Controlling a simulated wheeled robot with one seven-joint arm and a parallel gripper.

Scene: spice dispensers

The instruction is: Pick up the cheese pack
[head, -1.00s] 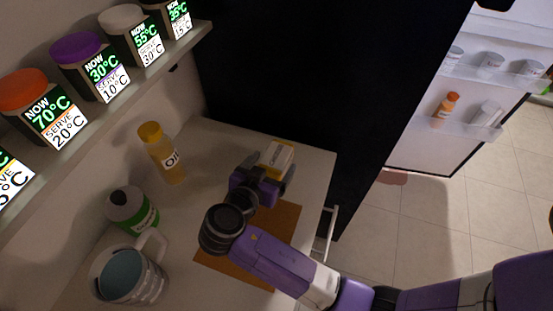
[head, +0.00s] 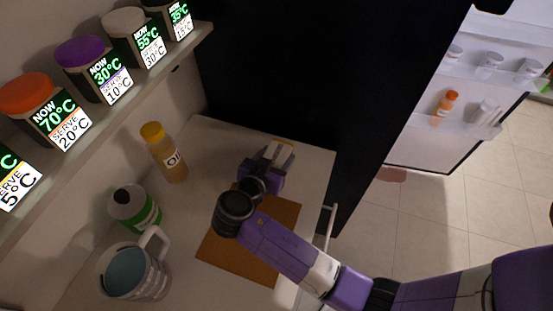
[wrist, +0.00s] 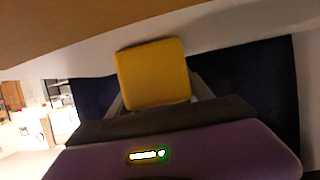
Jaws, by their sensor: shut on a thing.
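The cheese pack is a yellow block (wrist: 153,73) in the wrist view, held between the two fingers of my gripper (wrist: 158,95). In the head view only a thin yellow edge of the pack (head: 284,142) shows past the fingers. My gripper (head: 273,155) is there at the back of the white counter, shut on the pack. I cannot tell whether the pack still touches the counter.
A brown board (head: 232,257) lies on the counter (head: 212,135). An oil bottle (head: 168,158), a green-labelled bottle (head: 138,208) and a mug (head: 130,272) stand left. Spice dispensers (head: 62,125) line the shelf. A dark fridge side (head: 275,75) rises behind; its door (head: 425,145) is open.

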